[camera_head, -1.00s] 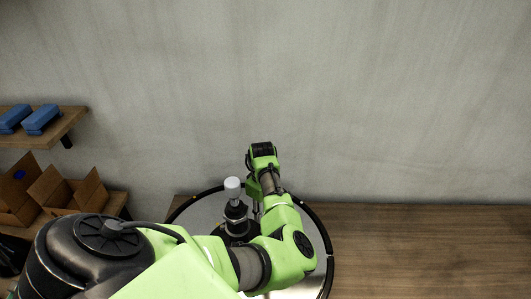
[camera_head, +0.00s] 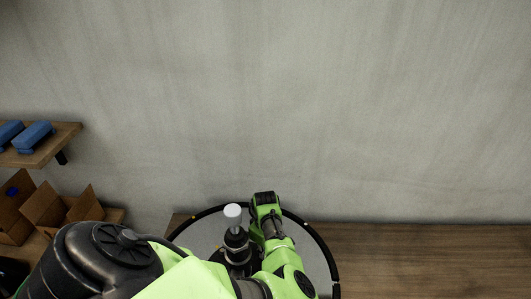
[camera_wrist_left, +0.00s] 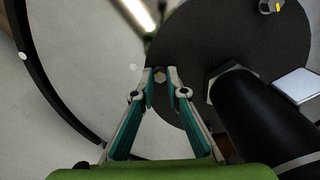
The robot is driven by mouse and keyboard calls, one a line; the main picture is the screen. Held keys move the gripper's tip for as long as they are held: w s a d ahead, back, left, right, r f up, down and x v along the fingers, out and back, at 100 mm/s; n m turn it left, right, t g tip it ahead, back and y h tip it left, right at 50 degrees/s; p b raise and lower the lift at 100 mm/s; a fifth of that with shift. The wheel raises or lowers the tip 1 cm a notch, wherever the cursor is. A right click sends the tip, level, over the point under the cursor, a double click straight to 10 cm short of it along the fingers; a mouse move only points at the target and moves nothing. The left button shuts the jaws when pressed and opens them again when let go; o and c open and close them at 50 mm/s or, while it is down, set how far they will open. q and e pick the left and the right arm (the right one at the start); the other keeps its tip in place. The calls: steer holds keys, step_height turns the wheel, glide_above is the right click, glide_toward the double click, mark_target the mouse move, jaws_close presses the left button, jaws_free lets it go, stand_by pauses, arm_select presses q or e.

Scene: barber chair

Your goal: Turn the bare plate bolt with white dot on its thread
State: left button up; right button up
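A large round grey plate with a black rim (camera_head: 325,262) lies on the wooden table, partly behind my left arm. In the left wrist view a black round disc (camera_wrist_left: 215,45) covers part of the grey plate (camera_wrist_left: 75,60). My left gripper (camera_wrist_left: 161,72) has its teal fingers a small gap apart near the disc's edge. A small tan hexagonal bolt head (camera_wrist_left: 159,76) shows between the fingertips; I cannot tell whether they touch it, and its thread is hidden. Another fitting with a yellow mark (camera_wrist_left: 277,7) sits at the top right. My right gripper is not in view.
The black post (camera_wrist_left: 262,115) stands right of the fingers in the wrist view. Blue blocks (camera_head: 34,136) and cardboard boxes (camera_head: 45,208) are at left. The table at right (camera_head: 430,260) is clear.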

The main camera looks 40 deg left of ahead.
arm_select(q)
jaws_close()
steer(key=m, duration=0.3)
steer(key=shift+m, duration=0.3)
steer(key=m, duration=0.3)
steer(key=shift+m, duration=0.3)
steer(key=m, duration=0.3)
steer(key=shift+a+m, duration=0.1)
steer(key=shift+m, duration=1.7)
steer(key=shift+w, duration=0.1)
steer(key=o, duration=0.8)
jaws_free()
steer(key=shift+o, duration=0.2)
